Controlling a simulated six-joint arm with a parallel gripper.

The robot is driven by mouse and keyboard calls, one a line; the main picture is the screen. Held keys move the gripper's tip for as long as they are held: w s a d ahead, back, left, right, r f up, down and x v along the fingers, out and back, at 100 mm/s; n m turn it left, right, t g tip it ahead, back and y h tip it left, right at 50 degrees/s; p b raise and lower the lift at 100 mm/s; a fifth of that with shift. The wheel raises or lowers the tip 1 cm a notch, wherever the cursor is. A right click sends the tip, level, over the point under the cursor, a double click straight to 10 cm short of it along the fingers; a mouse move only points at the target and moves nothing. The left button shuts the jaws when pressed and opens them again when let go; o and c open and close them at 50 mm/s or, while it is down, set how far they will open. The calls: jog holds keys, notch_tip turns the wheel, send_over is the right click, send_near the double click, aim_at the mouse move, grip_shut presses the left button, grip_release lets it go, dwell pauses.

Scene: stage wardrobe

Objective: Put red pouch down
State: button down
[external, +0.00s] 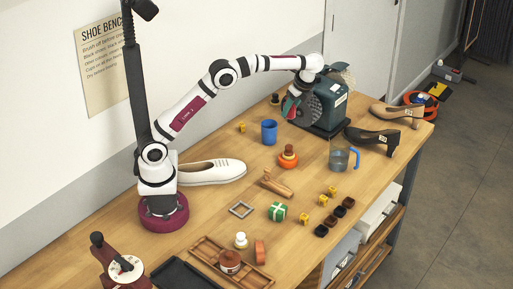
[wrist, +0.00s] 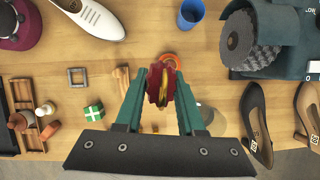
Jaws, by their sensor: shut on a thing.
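The red pouch (wrist: 153,84), dark red with a yellow band down its middle, is between the two teal fingers of my gripper (wrist: 162,88) in the wrist view. My gripper is shut on it, and the fingers press its two sides. In the external view my gripper (external: 293,106) is at the end of the outstretched arm, in front of the green grinding machine (external: 331,104). The pouch is small there and partly hidden by the gripper. It is held above the wooden bench (external: 225,205); the exact height is hard to tell.
A blue cup (external: 269,132), an orange stacked piece (external: 287,158) and a glass mug (external: 341,157) stand near the gripper. A dark shoe (external: 372,138) and a tan shoe (external: 398,114) are on the right. A green box (external: 277,211) and several small blocks are nearer the front. Bare wood lies between.

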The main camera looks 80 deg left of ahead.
jog(key=s+a+f+m+t+y, duration=0.1)
jog(key=s+a+m, duration=0.25)
jog(key=a, duration=1.05)
jog(key=s+a+f+m+t, duration=0.1)
jog(key=s+a+m+t, duration=0.2)
jog(key=a, duration=1.1)
jog(key=shift+m+g, duration=0.45)
jog(key=shift+g, duration=0.25)
notch_tip(320, 180, down, 21)
jog(key=shift+w+d+f, duration=0.1)
jog(key=shift+w+f, duration=0.05)
jog(key=c, duration=0.5)
grip_release()
jog(key=shift+f, duration=0.1)
